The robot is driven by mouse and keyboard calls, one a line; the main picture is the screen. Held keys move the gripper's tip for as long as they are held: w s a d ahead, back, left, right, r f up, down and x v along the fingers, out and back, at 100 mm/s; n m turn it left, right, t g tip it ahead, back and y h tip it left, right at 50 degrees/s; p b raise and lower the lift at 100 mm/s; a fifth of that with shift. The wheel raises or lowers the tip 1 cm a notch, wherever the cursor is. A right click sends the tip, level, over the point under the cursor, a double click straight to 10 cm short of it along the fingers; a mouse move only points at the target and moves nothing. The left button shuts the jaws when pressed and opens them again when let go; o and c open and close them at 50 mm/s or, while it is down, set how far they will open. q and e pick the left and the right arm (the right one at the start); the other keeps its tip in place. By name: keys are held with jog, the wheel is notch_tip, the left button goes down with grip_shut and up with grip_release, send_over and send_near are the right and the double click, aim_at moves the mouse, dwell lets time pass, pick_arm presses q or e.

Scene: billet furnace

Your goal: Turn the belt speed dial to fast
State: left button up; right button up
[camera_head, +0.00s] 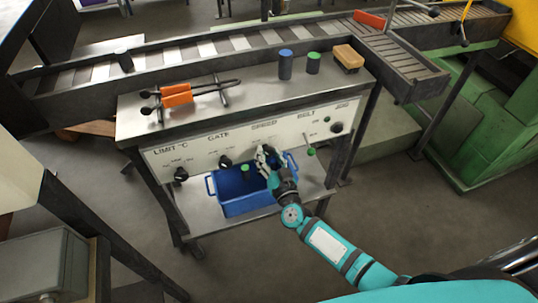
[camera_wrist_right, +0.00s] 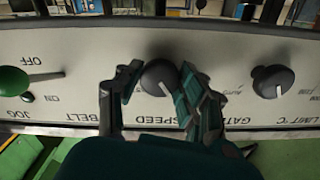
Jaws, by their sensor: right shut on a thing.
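The belt speed dial (camera_wrist_right: 158,76) is a round black knob with a white pointer line on a pale panel, above an upside-down SPEED label in the right wrist view. Its pointer slants to the lower right there. My right gripper (camera_wrist_right: 160,88) has one finger on each side of the dial and is shut on it. In the head view my right gripper (camera_head: 267,158) reaches the panel under the SPEED label and hides the dial. The speed scale marks are hidden or too small to read. My left gripper is not in view.
The control panel (camera_head: 240,142) also holds a gate dial (camera_head: 225,162), a limit dial (camera_head: 181,174), a green-tipped belt lever (camera_head: 311,151) and a jog knob (camera_head: 337,127). A blue crate (camera_head: 240,203) is on the shelf below. Orange-handled tongs (camera_head: 177,95) lie on top.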

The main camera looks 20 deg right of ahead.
jog(key=shift+c, duration=1.4)
jog(key=shift+m, duration=0.3)
jog(key=m+b, duration=0.1)
jog(key=m, duration=0.4)
jog(key=shift+f, duration=0.1)
jog(key=m+b, duration=0.1)
jog(key=m, duration=0.3)
jog(key=shift+m, duration=0.3)
jog(key=shift+m+b, duration=0.65)
jog(key=shift+m, duration=1.25)
jog(key=o, duration=1.2)
jog(key=shift+c, duration=0.2)
